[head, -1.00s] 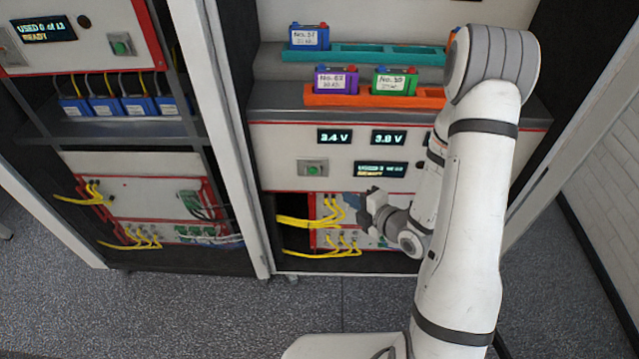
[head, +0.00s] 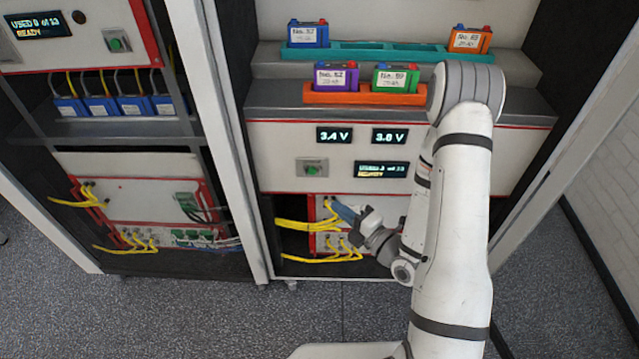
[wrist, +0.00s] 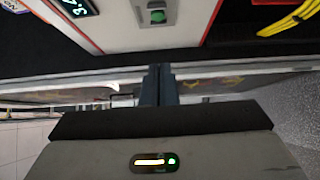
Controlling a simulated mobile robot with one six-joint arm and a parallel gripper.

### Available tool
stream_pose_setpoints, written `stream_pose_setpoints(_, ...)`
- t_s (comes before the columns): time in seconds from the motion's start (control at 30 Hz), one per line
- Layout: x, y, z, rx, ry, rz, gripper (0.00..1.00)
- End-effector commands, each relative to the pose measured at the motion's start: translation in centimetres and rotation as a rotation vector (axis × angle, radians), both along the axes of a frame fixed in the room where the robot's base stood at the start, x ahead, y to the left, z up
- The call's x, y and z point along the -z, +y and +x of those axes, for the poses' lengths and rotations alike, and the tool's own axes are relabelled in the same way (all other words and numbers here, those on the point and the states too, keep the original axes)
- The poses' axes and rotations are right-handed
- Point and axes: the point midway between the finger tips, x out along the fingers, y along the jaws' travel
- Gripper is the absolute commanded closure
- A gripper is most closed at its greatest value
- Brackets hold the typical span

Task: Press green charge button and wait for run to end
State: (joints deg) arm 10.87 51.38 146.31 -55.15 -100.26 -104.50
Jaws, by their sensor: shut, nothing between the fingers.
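The green charge button (head: 312,167) sits in a grey square housing on the white front panel of the right cabinet. It also shows in the wrist view (wrist: 157,16), near the top centre, beyond the fingertips. My gripper (head: 340,210) is shut and empty, below and a little right of the button and apart from it. In the wrist view my closed fingers (wrist: 159,75) point up toward the button. The voltage displays read about 3.4 V (head: 334,135) and 3.8 V or 3.0 V (head: 389,138). A status display (head: 381,170) has a yellow lower line, seemingly READY.
An orange tray (head: 340,99) holds purple (head: 336,77) and green (head: 396,77) batteries. A teal tray (head: 380,53) behind holds blue (head: 308,34) and orange (head: 470,39) batteries. Yellow cables (head: 308,224) hang below the panel near my gripper. A left cabinet has another green button (head: 115,42).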

Motion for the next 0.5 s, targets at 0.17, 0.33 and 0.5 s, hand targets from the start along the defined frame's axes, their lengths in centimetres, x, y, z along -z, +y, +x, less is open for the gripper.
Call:
stream_pose_setpoints(0.17,0.7,1.3,1.3,-0.004,-0.006,-0.002,1.0)
stream_pose_setpoints(0.33,0.6,2.2,2.2,-0.002,-0.006,0.0,1.0)
stream_pose_setpoints(0.5,0.2,4.5,4.5,-0.006,-0.006,0.001,1.0)
